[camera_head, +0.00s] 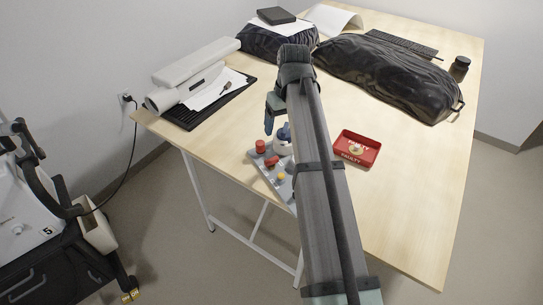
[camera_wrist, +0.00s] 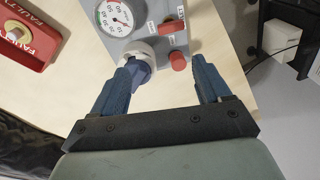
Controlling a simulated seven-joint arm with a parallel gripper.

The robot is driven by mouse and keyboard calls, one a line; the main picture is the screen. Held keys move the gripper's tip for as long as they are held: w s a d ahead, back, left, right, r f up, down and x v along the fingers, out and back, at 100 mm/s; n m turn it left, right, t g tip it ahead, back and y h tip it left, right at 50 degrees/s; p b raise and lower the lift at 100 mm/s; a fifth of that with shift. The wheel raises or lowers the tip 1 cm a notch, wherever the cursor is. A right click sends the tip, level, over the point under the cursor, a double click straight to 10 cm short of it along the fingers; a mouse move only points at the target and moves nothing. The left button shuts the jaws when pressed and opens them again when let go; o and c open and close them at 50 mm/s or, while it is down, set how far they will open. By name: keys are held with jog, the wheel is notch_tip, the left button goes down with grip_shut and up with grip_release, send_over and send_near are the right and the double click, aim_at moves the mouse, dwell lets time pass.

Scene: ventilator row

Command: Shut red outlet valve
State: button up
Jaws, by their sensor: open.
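A grey panel unit (camera_head: 285,189) sits at the table's near left edge, partly hidden behind my arm. It bears a red knob (camera_head: 261,146), a second red part (camera_head: 270,162) and a yellow part (camera_head: 281,176). In the wrist view the panel (camera_wrist: 150,43) shows a round gauge (camera_wrist: 115,17), a red handle (camera_wrist: 172,26), a red knob (camera_wrist: 178,62) and a blue-and-white knob (camera_wrist: 138,72). I cannot tell which red part is the outlet valve. My gripper (camera_wrist: 164,66) is open. The red knob appears between its fingers; the left finger overlaps the blue knob. No grip shows.
A red tray (camera_head: 372,160) marked FAULTY stands right of my arm with a small part inside. Black bags (camera_head: 390,75), a white roll (camera_head: 190,80) and a black keyboard (camera_head: 400,43) lie farther back. Bare tabletop surrounds the tray.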

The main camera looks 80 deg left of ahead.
aim_at(271, 160)
jog(key=shift+n+t+h, duration=0.3)
jog(key=shift+t+h, duration=0.1)
jog(key=shift+t, duration=0.2)
jog(key=s+f, duration=0.1)
jog(key=f, duration=0.3)
jog(key=s+f, duration=0.1)
jog(key=f, duration=0.3)
jog(key=s+d+f, duration=0.1)
jog(key=f, duration=0.3)
jog(key=shift+s+f, duration=0.1)
jog(key=c, duration=1)
